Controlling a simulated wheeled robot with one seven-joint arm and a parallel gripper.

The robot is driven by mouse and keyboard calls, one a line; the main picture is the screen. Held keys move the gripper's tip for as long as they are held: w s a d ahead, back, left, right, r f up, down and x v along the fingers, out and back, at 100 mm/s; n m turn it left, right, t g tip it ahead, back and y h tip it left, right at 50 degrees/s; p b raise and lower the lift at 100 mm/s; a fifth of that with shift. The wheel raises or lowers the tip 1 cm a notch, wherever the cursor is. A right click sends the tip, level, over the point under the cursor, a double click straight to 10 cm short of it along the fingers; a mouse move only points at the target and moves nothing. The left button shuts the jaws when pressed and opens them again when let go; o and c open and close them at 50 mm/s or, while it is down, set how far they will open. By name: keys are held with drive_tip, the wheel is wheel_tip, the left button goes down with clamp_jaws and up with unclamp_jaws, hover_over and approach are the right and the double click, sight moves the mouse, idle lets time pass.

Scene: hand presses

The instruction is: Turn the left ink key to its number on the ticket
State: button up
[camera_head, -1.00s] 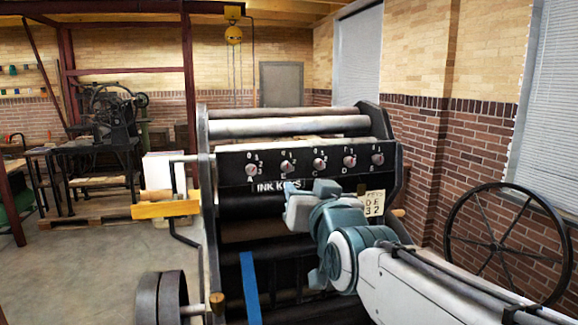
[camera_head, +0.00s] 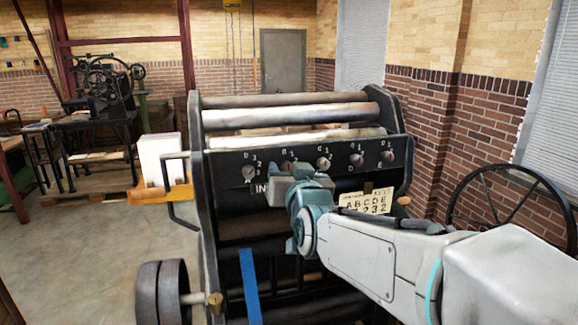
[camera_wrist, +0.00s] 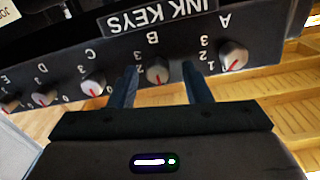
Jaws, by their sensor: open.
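The left ink key, A (camera_head: 249,172), is a pale round knob at the left end of the black panel. In the wrist view, which is upside down, key A (camera_wrist: 233,57) is at the right, with numbers around it and a red mark on its face. My gripper (camera_wrist: 159,83) is open, its two fingers on either side of key B (camera_wrist: 157,70); I cannot tell whether they touch it. Key A is outside the fingers. In the head view my gripper (camera_head: 298,186) is before the panel, fingertips hidden.
Keys C (camera_head: 324,163), D (camera_head: 356,160) and E (camera_head: 387,156) sit farther right along the panel. The INK KEYS sign (camera_wrist: 160,16) is beside the knobs. A spoked handwheel (camera_head: 508,215) stands at the right. A wooden shelf with paper (camera_head: 160,160) is left of the press.

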drive_tip(key=shift+d, duration=0.15)
clamp_jaws()
drive_tip(key=shift+f+b, duration=0.1)
drive_tip(key=shift+b, duration=0.3)
drive_tip(key=shift+m+b, duration=3.8)
drive_tip(key=shift+b, duration=0.5)
